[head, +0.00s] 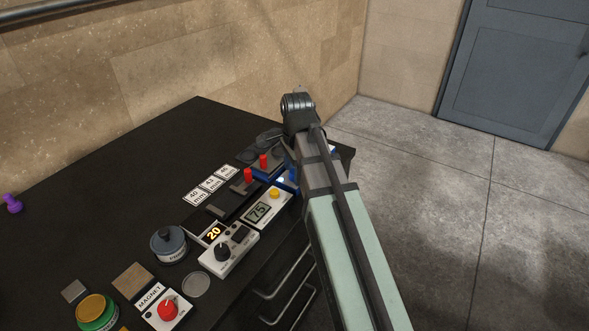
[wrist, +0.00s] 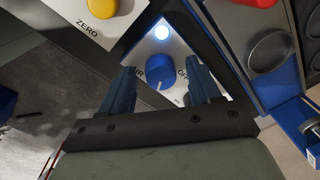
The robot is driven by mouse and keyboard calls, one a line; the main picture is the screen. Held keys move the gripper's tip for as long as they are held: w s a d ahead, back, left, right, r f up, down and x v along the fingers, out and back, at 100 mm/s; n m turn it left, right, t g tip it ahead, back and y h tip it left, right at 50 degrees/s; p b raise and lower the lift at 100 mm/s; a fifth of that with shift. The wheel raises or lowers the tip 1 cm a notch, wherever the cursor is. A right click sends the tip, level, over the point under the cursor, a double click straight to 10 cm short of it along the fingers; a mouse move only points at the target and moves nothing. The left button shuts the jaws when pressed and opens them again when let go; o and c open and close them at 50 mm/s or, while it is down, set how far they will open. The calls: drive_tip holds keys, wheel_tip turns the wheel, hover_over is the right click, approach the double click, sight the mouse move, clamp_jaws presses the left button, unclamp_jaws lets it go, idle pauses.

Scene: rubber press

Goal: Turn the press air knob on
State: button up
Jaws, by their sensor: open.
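The blue air knob (wrist: 160,66) sits on a small white panel in the wrist view, with a pale pointer line near its lower edge. "OFF" is printed to its right, and a partly hidden label ending in "R" to its left. A lamp (wrist: 161,32) on the panel glows bluish white. My gripper (wrist: 159,79) is open, with one blue finger on each side of the knob. Gaps show between knob and fingers; whether the tips reach its height is unclear. In the head view, my arm hides the knob.
A scale panel (wrist: 92,28) with a yellow ZERO button is at upper left in the wrist view.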

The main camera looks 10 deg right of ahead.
drive_tip(key=shift+c, duration=0.3)
drive_tip(key=c, duration=1)
drive_tip(key=shift+n, duration=0.6)
drive_tip(key=o, duration=1.1)
drive_tip(key=shift+c, duration=0.2)
drive_tip(key=shift+r, duration=0.15)
wheel_tip(320, 180, up, 14)
drive_tip(key=shift+s+d+f, duration=0.15)
drive_tip(key=shift+s+f, duration=0.1)
drive_tip(key=shift+s, duration=0.15)
